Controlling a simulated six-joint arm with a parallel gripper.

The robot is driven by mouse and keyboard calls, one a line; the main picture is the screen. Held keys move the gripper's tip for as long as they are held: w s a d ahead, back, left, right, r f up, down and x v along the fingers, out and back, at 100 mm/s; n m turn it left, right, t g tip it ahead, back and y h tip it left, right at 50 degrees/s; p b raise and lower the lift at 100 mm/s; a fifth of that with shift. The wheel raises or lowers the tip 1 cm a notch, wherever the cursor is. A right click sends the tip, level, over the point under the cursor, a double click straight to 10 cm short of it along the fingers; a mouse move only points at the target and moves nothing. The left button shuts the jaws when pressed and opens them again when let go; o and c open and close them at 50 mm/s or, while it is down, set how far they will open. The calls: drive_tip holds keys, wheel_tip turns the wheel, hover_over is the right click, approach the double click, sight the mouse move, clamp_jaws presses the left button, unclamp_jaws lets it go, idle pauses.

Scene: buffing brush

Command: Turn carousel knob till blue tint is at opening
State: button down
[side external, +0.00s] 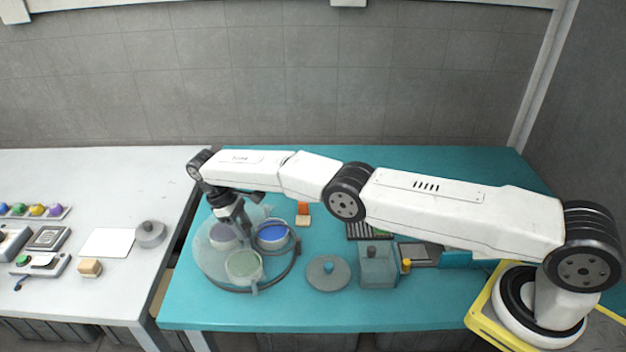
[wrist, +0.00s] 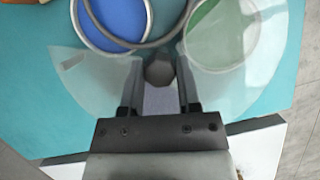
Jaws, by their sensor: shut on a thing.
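The carousel, under a clear round cover (side external: 208,262), stands on the teal table. Its blue tint cup (side external: 272,236) is at the right side, and it also shows in the wrist view (wrist: 118,20). The blue looks vivid and mostly clear of the cover. The green tint cup (side external: 243,265) is at the front and looks hazy under the cover in the wrist view (wrist: 215,35). A grey-violet cup (side external: 223,234) is partly behind my gripper. My gripper (side external: 240,228) points down at the centre, its fingers shut on the dark carousel knob (wrist: 160,70).
A dark curved rail (side external: 297,262) rings the right side of the carousel. A white table (side external: 90,175) with several small items stands at left.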

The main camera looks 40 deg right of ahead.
sight(249, 228)
idle(0.3)
drive_tip(key=shift+c, duration=1.6)
unclamp_jaws()
drive_tip(key=shift+r, duration=0.25)
drive_tip(key=shift+r, duration=1.4)
drive_tip(key=s+d+r, duration=0.2)
drive_tip(key=s+r, duration=0.7)
drive_tip(key=s, duration=0.4)
drive_tip(key=shift+s+d+r, duration=0.35)
drive_tip(key=shift+s+d, duration=0.05)
